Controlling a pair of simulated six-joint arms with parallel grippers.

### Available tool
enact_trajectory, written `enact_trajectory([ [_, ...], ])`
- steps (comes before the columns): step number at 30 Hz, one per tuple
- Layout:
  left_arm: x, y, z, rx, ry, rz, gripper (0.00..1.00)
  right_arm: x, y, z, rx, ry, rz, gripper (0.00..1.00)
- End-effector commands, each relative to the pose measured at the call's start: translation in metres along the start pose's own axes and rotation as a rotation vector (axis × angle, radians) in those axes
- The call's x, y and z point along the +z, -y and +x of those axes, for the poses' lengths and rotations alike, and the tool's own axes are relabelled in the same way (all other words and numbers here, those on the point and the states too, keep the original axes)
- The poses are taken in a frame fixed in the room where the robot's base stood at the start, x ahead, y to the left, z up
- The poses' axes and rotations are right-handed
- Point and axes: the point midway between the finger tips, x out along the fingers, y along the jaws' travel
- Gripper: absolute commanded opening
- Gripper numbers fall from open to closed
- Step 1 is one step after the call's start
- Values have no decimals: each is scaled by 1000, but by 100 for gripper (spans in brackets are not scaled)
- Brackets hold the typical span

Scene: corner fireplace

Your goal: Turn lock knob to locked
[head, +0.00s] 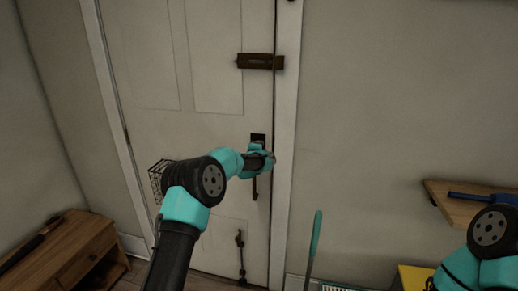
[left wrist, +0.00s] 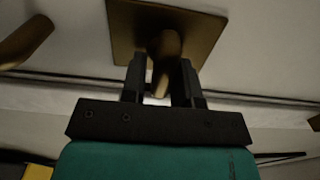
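The white door (head: 190,110) has a dark lock plate (head: 258,137) near its right edge; the plate shows as a square bronze plate in the left wrist view (left wrist: 128,30). The bronze lock knob (left wrist: 166,62) stands out from this plate. My left gripper (left wrist: 165,82) has one finger on each side of the knob, and the knob fills the gap between them. In the head view my left gripper (head: 268,160) covers the knob, so its turn angle is hard to read there. My right gripper is out of view; only part of that arm shows at lower right.
A door handle (head: 255,187) hangs just below the lock, and a slide bolt (head: 260,61) sits above. A wire basket (head: 157,182) is behind my left arm. A wooden cabinet (head: 65,250) stands left; a shelf (head: 460,205) is on the right wall.

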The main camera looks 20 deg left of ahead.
Motion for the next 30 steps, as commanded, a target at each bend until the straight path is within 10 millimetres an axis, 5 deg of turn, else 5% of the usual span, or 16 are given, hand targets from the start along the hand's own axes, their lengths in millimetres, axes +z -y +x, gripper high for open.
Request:
enact_trajectory([
  [4,0,0,0,0,0,-1,43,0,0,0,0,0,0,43],
  [17,0,1,-5,0,0,-1,43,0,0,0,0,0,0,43],
  [30,0,1,-50,0,0,-2,43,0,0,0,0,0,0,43],
])
